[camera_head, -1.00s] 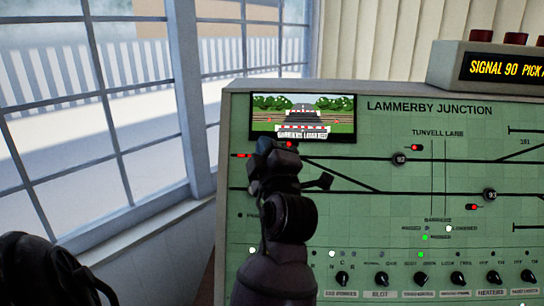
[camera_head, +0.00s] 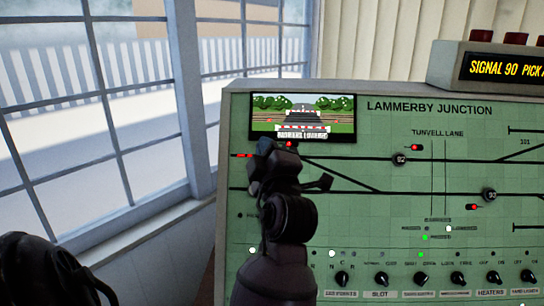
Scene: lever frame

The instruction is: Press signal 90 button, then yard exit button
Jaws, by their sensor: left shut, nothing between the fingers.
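The green signal panel (camera_head: 365,160) marked LAMMERBY JUNCTION stands upright in front of me. My left gripper (camera_head: 267,158) is shut and empty, in front of the panel's left part, just below the small crossing screen (camera_head: 303,118). I cannot tell whether it touches the panel. It and my arm hide part of the track lines. Numbered round buttons 92 (camera_head: 400,159) and 93 (camera_head: 490,195) show on the lines to the right. I cannot make out a button marked 90 or a yard exit button. My right gripper is not in view.
A grey box with a lit display (camera_head: 501,68) reading SIGNAL 90 PICK stands on the panel's top right, with red domes on it. A row of black knobs (camera_head: 420,279) runs along the bottom. A window (camera_head: 95,110) fills the left side.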

